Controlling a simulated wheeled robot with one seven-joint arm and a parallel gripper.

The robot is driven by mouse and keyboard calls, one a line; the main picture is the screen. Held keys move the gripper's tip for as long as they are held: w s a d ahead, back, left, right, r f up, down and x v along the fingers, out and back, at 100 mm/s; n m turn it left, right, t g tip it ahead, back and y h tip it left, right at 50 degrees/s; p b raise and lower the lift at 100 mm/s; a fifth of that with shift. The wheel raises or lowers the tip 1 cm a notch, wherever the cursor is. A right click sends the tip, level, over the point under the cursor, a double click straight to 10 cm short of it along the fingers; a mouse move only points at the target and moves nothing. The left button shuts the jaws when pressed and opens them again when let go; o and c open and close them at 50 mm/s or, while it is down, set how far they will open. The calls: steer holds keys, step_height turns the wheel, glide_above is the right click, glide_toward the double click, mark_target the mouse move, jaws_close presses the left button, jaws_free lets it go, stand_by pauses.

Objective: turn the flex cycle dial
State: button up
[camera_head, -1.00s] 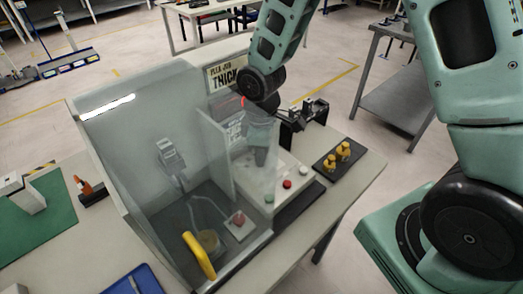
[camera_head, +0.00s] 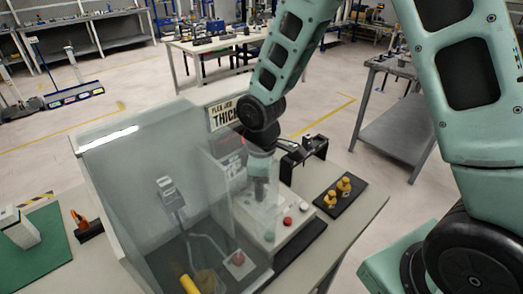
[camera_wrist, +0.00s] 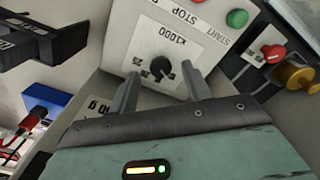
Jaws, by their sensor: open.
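The flex cycle dial is a small black knob (camera_wrist: 160,67) on a white plate marked x1000, seen in the wrist view. My gripper (camera_wrist: 161,82) is open, with one grey finger on each side below the dial in that picture. The dial lies just beyond the fingertips, and I cannot tell whether they touch it. In the head view my gripper (camera_head: 262,190) points down over the sloped control box (camera_head: 250,218), behind a clear panel, and the dial is hidden.
A green button (camera_head: 268,236) and red button (camera_head: 287,221) sit on the box front. A black bracket (camera_head: 305,149) stands behind it. A black mat (camera_head: 352,200) with yellow pegs lies to the right. The clear-walled enclosure (camera_head: 140,195) stands left.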

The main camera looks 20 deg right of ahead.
step_height(320, 180, up, 16)
steer(key=shift+f, duration=0.25)
steer(key=shift+s, duration=0.1)
stand_by(0.5)
